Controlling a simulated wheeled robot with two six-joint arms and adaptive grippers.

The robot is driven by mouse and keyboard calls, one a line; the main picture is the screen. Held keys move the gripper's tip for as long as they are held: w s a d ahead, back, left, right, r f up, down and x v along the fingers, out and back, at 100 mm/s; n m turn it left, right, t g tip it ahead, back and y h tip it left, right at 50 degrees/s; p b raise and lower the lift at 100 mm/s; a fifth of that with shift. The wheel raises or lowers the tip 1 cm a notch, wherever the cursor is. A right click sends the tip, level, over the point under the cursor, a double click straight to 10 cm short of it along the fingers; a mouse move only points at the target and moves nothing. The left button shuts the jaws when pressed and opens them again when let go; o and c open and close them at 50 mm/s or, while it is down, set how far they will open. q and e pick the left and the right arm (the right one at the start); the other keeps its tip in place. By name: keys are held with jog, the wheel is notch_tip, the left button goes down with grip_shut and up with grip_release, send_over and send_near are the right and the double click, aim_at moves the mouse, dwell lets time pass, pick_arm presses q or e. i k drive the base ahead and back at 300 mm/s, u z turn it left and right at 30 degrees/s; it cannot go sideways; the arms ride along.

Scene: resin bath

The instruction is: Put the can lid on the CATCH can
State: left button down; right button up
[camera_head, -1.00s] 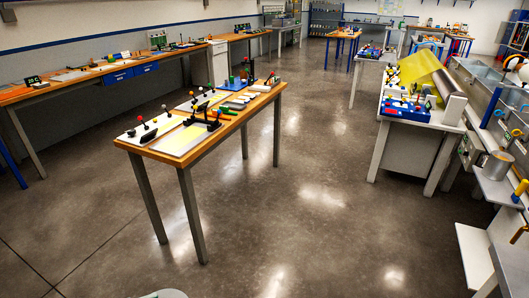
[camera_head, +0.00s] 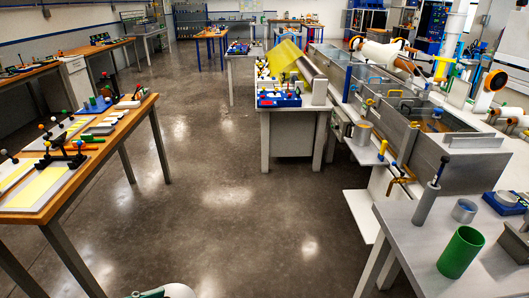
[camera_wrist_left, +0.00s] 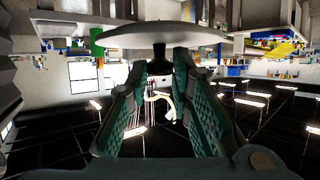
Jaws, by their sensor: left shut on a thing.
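The can lid (camera_wrist_left: 160,36) is a pale round disc with a dark knob, seen edge-on in the left wrist view. My left gripper (camera_wrist_left: 160,62) has its teal fingers shut on the knob. In the head view only a pale rounded edge (camera_head: 178,290) and a bit of teal show at the bottom, apparently the lid and left gripper. A metal can (camera_head: 363,133) stands on a small shelf beside the bath, well away to the right; it may be the CATCH can, but I cannot read a label. My right gripper is not in view.
A grey bench (camera_head: 405,232) at the front right holds a green cylinder (camera_head: 460,252) and a small grey cup (camera_head: 464,210). The metal bath (camera_head: 425,150) stands behind it. A wooden table (camera_head: 60,195) is on the left. The floor (camera_head: 215,215) between is clear.

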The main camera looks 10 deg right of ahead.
aim_at(365, 125)
jog(key=z, duration=0.05)
jog(key=i, duration=3.85)
jog(key=z, duration=3.7)
